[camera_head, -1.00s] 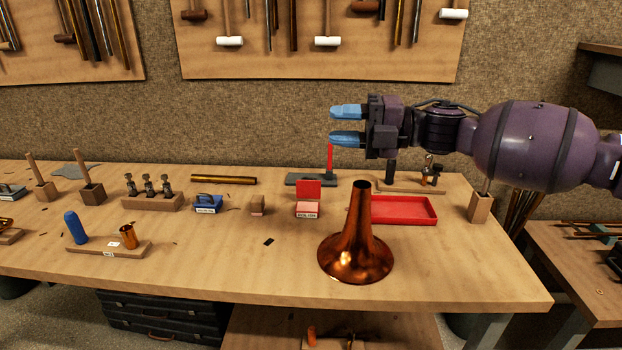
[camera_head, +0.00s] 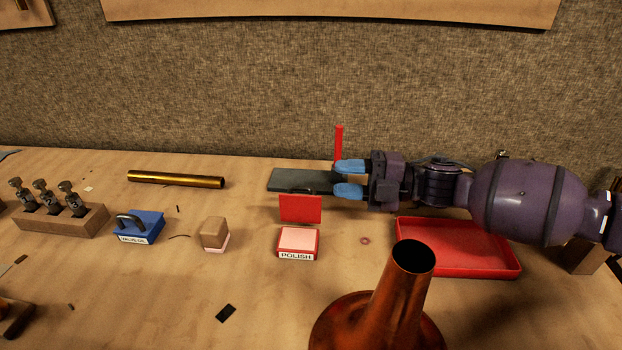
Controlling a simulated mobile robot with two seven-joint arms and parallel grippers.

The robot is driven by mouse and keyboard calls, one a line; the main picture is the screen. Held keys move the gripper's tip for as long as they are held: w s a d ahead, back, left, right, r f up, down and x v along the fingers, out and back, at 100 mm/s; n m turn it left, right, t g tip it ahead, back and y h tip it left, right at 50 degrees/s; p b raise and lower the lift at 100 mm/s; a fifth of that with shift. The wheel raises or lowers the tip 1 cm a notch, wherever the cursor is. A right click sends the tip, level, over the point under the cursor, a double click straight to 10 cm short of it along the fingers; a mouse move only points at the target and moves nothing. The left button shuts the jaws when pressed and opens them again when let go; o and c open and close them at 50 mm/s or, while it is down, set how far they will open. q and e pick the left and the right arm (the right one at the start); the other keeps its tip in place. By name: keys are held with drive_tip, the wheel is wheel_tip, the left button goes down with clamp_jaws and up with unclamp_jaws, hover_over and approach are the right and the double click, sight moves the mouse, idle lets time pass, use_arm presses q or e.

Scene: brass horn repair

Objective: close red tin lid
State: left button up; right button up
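The red tin (camera_head: 297,244), labelled POLISH, sits on the bench with a pinkish surface showing inside. Its red lid (camera_head: 300,209) stands upright at the tin's back edge, so the tin is open. A dark handle shows at the lid's top edge. My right gripper (camera_head: 350,180) comes in from the right with its blue fingertips pointing left. My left gripper is not in view.
A copper horn bell (camera_head: 385,310) stands in front of the red tray (camera_head: 470,262). A dark plate (camera_head: 290,179) with a red post (camera_head: 339,143) is behind the lid. A block (camera_head: 214,233) and the blue valve-oil tin (camera_head: 139,227) are to the left.

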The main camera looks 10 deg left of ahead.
sight(305, 189)
drive_tip(key=f, duration=0.3)
drive_tip(key=shift+w+f+m+b, duration=0.25)
drive_tip(key=shift+f+m+b, duration=0.05)
drive_tip(key=shift+b, duration=0.05)
drive_tip(key=shift+w+a+f, duration=0.1)
drive_tip(key=shift+a, duration=0.5)
drive_tip(key=shift+a+r+b, duration=0.2)
drive_tip(key=shift+a+b, duration=0.45)
drive_tip(key=shift+a, duration=2.5)
clamp_jaws()
